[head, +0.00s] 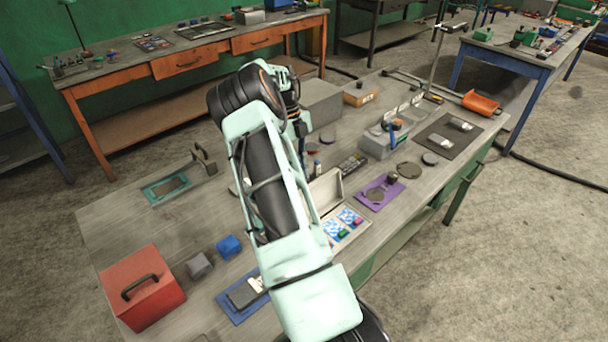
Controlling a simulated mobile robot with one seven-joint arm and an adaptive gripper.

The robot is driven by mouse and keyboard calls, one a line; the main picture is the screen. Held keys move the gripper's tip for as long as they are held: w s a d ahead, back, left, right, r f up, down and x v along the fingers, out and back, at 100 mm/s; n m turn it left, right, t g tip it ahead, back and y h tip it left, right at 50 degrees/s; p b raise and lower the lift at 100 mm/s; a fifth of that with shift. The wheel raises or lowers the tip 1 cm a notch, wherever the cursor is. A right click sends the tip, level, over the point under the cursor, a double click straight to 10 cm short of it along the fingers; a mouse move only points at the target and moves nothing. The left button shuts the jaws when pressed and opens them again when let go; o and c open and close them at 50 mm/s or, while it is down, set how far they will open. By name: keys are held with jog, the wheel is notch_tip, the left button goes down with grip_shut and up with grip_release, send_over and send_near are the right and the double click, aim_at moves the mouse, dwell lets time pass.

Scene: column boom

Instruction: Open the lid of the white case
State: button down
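The white case (347,239) lies on the workbench, partly hidden behind my arm. Its off-white lid (327,190) stands raised at the far side, and blue-and-white contents with small green and pink pieces show inside. The left part of case and lid is hidden by my forearm. My arm rises from the bottom of the picture, bends at the top and comes down beyond its own links. My gripper (303,151) is only partly visible at the lower end, just beyond the lid. Its fingers are too small and covered to judge, and I cannot tell whether it touches the lid.
A purple mat (368,199) with round parts lies right of the case. A grey caddy (376,146) and a grey box (321,103) stand farther back. A red box (150,298), a blue block (229,246) and a blue tray (234,310) are at left.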

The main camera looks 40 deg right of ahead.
jog(key=v, duration=1)
jog(key=shift+s+r, duration=0.15)
jog(key=shift+r, duration=0.25)
